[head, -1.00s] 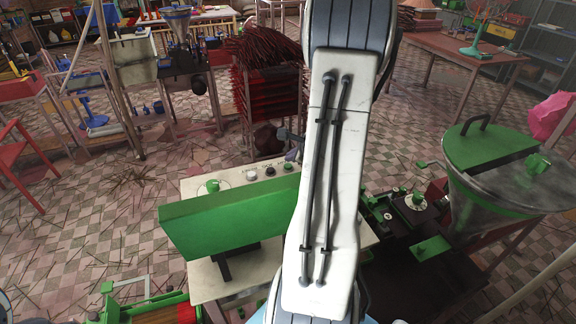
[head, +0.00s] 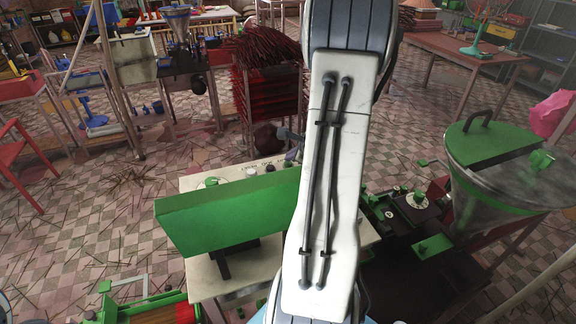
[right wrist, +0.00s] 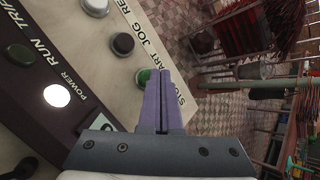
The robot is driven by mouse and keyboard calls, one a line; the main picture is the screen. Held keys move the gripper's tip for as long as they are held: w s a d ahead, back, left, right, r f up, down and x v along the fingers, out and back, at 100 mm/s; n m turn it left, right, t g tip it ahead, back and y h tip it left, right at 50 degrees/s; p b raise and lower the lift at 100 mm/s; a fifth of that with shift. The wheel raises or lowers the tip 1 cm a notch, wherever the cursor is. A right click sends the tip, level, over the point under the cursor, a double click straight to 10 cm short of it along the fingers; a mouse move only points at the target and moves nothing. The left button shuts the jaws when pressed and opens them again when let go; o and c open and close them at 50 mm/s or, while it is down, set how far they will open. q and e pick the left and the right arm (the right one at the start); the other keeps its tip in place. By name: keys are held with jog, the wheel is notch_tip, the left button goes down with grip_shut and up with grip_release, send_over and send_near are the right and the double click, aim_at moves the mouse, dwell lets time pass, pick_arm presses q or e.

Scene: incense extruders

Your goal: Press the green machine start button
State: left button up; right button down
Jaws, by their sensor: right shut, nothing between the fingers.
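The green button (right wrist: 143,76) sits on the pale control panel (right wrist: 128,20) in the right wrist view, beside lettering that ends in "ART". My right gripper (right wrist: 158,72) has purple fingers pressed together with nothing between them. Its tips are right beside the green button and cover part of it; I cannot tell whether they touch it. In the head view, my right arm hides much of the panel's right side, and only a little of the purple gripper (head: 291,154) shows near the panel's back edge. My left gripper is not in view.
A dark knob (right wrist: 123,43) and a pale knob (right wrist: 95,6) are near the green button. A lit white lamp (right wrist: 56,95) is on the dark strip. A large green plate (head: 225,212) stands in front of the panel. A green-lidded hopper (head: 478,200) is at right.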

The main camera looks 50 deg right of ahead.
jog(key=shift+f+b, duration=0.55)
jog(key=shift+b, duration=0.1)
dwell(0.8)
jog(key=shift+r, duration=0.15)
dwell(0.3)
jog(key=shift+r+p, duration=0.6)
jog(key=shift+r, duration=0.2)
notch_tip(320, 180, up, 5)
jog(key=p, duration=0.3)
jog(key=shift+p, duration=0.4)
dwell(0.4)
